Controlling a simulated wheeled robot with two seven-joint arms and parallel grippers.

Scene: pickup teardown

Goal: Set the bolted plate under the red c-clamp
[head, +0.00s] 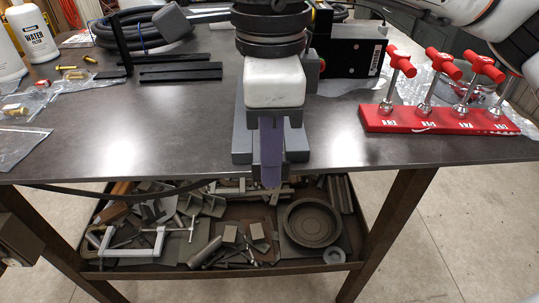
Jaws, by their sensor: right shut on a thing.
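My right gripper (270,180) comes down at the middle of the table, over its front edge. It is shut on a flat purple piece (270,145) that hangs upright between its fingers. Whether this is the bolted plate I cannot tell; no bolts show on it. A grey stepped fixture (241,140) stands right behind the gripper and is mostly hidden by it. I cannot make out a red c-clamp for certain. A grey c-clamp (158,243) lies on the shelf below. My left gripper is not in view.
A red rack (440,124) with several red T-handles stands at the right. A black box (352,50) is behind the gripper. Black bars (180,74), white bottles (28,38) and bagged fittings are at the left. The shelf tray (215,272) is full of metal parts.

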